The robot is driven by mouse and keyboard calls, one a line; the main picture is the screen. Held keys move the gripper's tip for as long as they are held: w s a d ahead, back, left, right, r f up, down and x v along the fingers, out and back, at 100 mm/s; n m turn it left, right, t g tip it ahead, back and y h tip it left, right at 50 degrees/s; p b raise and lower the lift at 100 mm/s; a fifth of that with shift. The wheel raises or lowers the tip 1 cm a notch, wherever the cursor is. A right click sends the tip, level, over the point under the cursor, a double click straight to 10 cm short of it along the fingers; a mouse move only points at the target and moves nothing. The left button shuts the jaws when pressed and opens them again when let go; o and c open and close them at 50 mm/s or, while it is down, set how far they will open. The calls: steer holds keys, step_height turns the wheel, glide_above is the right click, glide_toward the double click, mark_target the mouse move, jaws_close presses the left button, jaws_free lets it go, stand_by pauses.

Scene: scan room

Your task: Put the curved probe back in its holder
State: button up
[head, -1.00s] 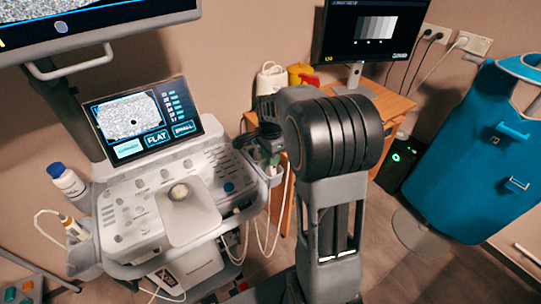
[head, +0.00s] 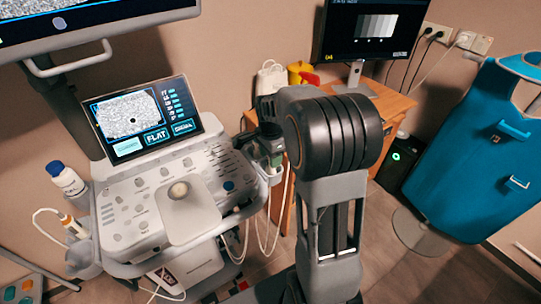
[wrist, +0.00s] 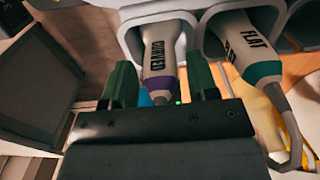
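The curved probe (wrist: 163,58), pale with a "CURVED" label and a purple band, shows in the wrist view with its top end inside a grey holder slot (wrist: 131,38). My gripper (wrist: 162,82) has its two green fingers on either side of the probe's lower part. Narrow gaps show beside the probe, so the fingers look open around it. In the head view my gripper (head: 271,148) is at the right side of the ultrasound console, partly hidden by my arm. The probe cannot be made out clearly there.
The flat probe (wrist: 249,52), with a teal band and a cable, sits in the neighbouring slot on the right. The console (head: 130,205) stands left of my arm. A wooden desk (head: 398,106) with a monitor is behind, and a blue apron (head: 470,150) hangs at right.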

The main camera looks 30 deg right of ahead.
steer(key=shift+o, duration=0.5)
step_height(320, 180, up, 14)
steer(key=p, duration=0.1)
steer(key=shift+f, duration=0.1)
stand_by(0.5)
steer(key=s+a+f+n+t+p, duration=0.1)
steer(key=s+a+n, duration=0.3)
steer(key=s+n, duration=0.4)
steer(key=s+a+f+n+t+p, duration=0.2)
steer(key=s+a+n, duration=0.3)
steer(key=s+n, duration=0.3)
steer(key=shift+a+n+p, duration=0.2)
steer(key=shift+n+p, duration=0.1)
steer(key=shift+p, duration=0.2)
